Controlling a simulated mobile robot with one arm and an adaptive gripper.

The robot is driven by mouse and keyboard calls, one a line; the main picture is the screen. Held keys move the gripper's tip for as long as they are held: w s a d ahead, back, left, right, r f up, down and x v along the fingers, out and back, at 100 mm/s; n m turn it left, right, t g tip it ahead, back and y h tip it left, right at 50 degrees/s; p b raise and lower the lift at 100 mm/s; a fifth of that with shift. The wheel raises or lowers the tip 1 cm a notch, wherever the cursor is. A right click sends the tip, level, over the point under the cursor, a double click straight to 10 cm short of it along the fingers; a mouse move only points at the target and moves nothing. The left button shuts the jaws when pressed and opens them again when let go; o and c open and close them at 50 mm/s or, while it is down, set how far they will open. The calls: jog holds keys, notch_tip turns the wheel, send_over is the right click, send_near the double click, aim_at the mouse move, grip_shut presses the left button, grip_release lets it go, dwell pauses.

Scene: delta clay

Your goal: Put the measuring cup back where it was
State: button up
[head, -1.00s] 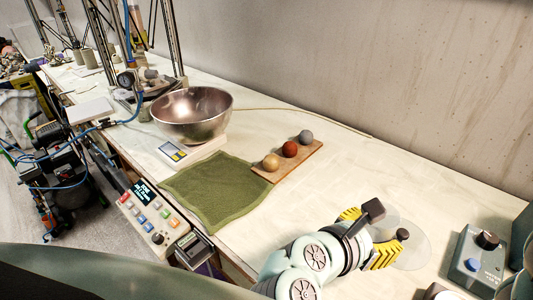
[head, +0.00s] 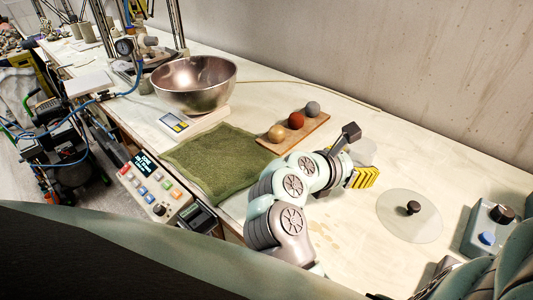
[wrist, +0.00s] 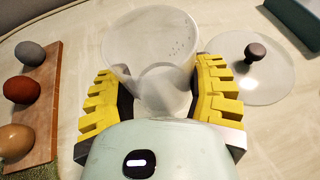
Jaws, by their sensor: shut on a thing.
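The measuring cup (wrist: 150,45) is a clear, frosted, round vessel with small dark marks on its wall. In the wrist view it stands between the yellow ribbed fingers of my gripper (wrist: 158,85), which is shut on it. In the head view my gripper (head: 358,168) is over the right half of the bench, and the cup (head: 362,150) shows only faintly behind the fingers. I cannot tell whether the cup's base touches the bench.
A clear round disc (head: 393,224) with a dark knob lies right of my gripper. A wooden board (head: 290,140) with three balls lies to the left, beside a green cloth (head: 218,165). A metal bowl (head: 195,90) stands on a scale. A control box (head: 487,229) is at far right.

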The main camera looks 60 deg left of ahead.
jog(key=w+a, duration=0.2)
jog(key=a, duration=0.1)
jog(key=shift+w+a+f, duration=0.2)
jog(key=shift+w+a, duration=0.05)
jog(key=shift+w, duration=0.05)
jog(key=shift+f+b, duration=0.6)
jog(key=shift+f, duration=1.15)
jog(key=shift+f, duration=0.1)
jog(key=o, duration=1.2)
jog(key=shift+a, duration=0.1)
jog(key=p+v, duration=0.1)
jog(key=v, duration=1.1)
jog(key=shift+s, duration=0.1)
